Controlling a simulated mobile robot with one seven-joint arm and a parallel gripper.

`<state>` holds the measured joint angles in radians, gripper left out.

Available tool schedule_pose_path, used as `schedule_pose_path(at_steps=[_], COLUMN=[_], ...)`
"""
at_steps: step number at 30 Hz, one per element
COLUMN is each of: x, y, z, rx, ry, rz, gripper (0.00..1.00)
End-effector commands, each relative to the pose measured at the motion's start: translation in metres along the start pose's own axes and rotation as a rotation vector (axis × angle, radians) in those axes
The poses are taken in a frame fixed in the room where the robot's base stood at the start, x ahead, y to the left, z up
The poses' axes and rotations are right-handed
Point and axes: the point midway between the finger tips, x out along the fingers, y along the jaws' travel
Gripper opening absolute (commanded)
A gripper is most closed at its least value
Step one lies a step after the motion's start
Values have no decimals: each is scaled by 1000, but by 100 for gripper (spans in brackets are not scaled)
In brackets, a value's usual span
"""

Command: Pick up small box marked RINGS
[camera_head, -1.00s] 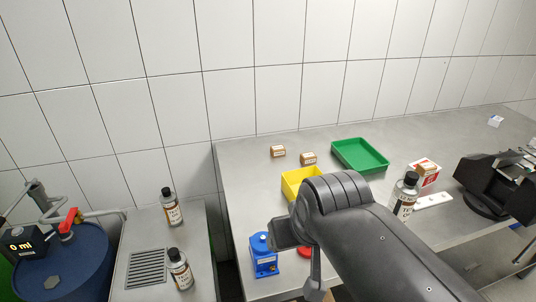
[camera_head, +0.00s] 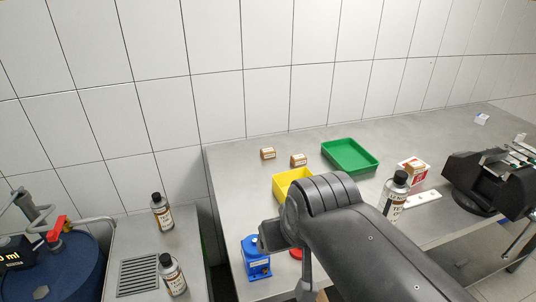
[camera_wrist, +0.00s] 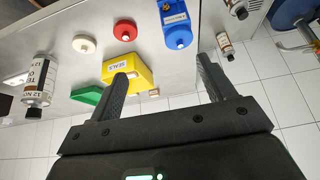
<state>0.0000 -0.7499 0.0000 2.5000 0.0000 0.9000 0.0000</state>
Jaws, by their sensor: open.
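Two small brown boxes with white labels stand at the back of the steel bench in the head view, a left one (camera_head: 268,154) and a right one (camera_head: 298,160). Their print is too small to read, so I cannot tell which is marked RINGS. Small brown boxes also show in the wrist view (camera_wrist: 154,92), just beyond the yellow bin. My gripper (camera_wrist: 162,72) is open, with nothing between its fingers, and apart from the boxes. In the head view my arm hides most of it.
A yellow bin (camera_wrist: 139,72) labelled SEALS and a green tray (camera_head: 350,155) stand near the boxes. A blue pump-like unit (camera_head: 256,258), a red round part (camera_wrist: 125,30) and a bottle (camera_head: 395,195) stand nearer. The tiled wall is close behind the boxes.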

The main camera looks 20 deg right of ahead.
Motion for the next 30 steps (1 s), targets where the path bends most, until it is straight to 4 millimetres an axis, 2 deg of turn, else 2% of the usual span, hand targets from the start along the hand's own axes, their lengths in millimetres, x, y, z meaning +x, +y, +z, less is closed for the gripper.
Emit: schedule_pose_path(at_steps=[5, 8, 14, 20, 26, 30], x=[-2, -3, -4, 9, 34, 59], y=[0, 2, 8, 16, 28, 38], z=[-8, -29, -97, -167, -233, -275], rx=[-1, -3, -10, -19, -27, -32], ry=[-2, -11, -36, -61, -84, -99], rz=[1, 5, 15, 20, 22, 22], gripper=[75, 75, 75, 75, 75, 75])
